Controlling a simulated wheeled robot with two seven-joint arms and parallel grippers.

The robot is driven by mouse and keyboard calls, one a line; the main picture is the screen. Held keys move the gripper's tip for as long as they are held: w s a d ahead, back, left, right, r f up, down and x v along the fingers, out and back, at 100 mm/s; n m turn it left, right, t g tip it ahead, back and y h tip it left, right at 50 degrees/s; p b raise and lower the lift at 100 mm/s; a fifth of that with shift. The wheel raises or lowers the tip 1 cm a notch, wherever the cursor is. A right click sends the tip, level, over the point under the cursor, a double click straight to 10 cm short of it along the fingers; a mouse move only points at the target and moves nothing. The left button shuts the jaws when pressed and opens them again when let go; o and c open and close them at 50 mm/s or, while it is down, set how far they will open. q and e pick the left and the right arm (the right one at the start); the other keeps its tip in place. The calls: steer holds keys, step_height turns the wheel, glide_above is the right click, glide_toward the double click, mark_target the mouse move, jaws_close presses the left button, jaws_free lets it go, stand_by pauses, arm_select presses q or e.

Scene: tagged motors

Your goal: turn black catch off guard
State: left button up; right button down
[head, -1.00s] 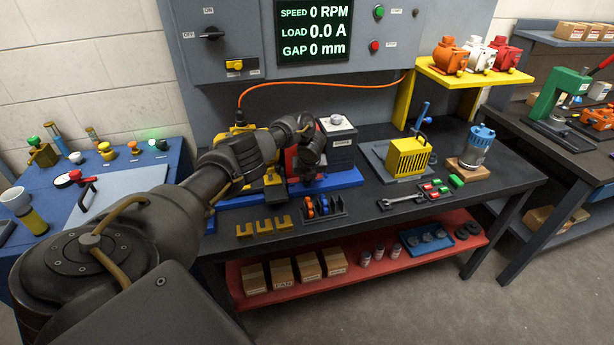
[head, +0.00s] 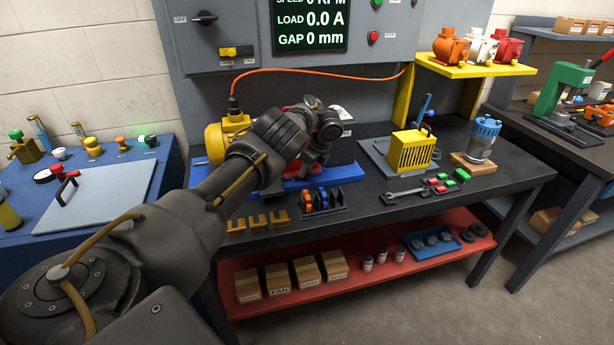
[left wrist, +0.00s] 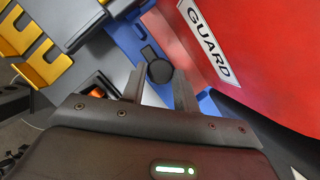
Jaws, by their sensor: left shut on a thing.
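The red guard (left wrist: 245,45) with its white GUARD label fills the upper right of the left wrist view. In the head view it is mostly hidden behind my left arm. The black catch (left wrist: 158,70), a dark round knob with a short lever, sits on the blue base (left wrist: 125,35) beside the guard's lower edge. My left gripper (left wrist: 158,88) has its two fingers on either side of the catch and is shut on it. In the head view my left gripper (head: 310,165) points down in front of the guard. My right gripper is not in view.
A yellow motor (head: 214,145) stands left of my wrist. Yellow forked pieces (head: 257,221) and a small black rack (head: 322,201) lie along the bench front. A yellow vented cover (head: 411,150) and a wrench (head: 402,194) are to the right. An orange cable (head: 310,72) hangs behind.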

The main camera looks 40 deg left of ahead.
arm_select(q)
steer(key=shift+n+b, duration=0.3)
steer(key=shift+n, duration=0.1)
stand_by(0.3)
steer(key=o, duration=1)
steer(key=v, duration=1)
steer(key=shift+w+d+r+b, duration=0.15)
steer(key=shift+w+r+b, duration=0.15)
steer(key=shift+r+b, duration=0.1)
